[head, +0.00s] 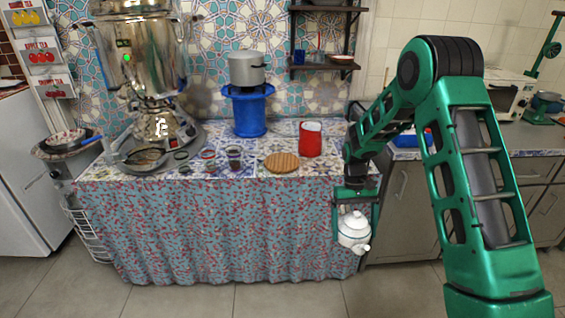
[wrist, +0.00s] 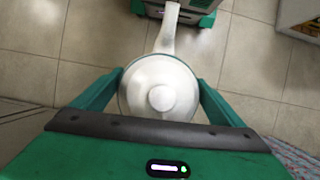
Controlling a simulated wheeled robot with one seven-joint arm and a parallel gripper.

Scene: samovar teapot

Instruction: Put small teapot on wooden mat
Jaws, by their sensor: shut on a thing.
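The small white teapot (head: 354,230) hangs in front of the table's right end, below the tabletop and above the floor. My gripper (head: 355,212) points down and is shut on it. In the wrist view the teapot (wrist: 160,88) sits between the two green fingers of my gripper (wrist: 158,95), its lid knob facing the camera and its spout pointing to the top of the picture. The round wooden mat (head: 282,162) lies flat and bare near the front edge of the table, to the left of and above the teapot in the head view.
A red canister (head: 310,138) stands right of the mat. A large samovar (head: 145,60) stands at the left, and a grey pot (head: 246,68) on a blue stand (head: 248,110) is behind. Patterned cloth (head: 230,225) covers the table.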

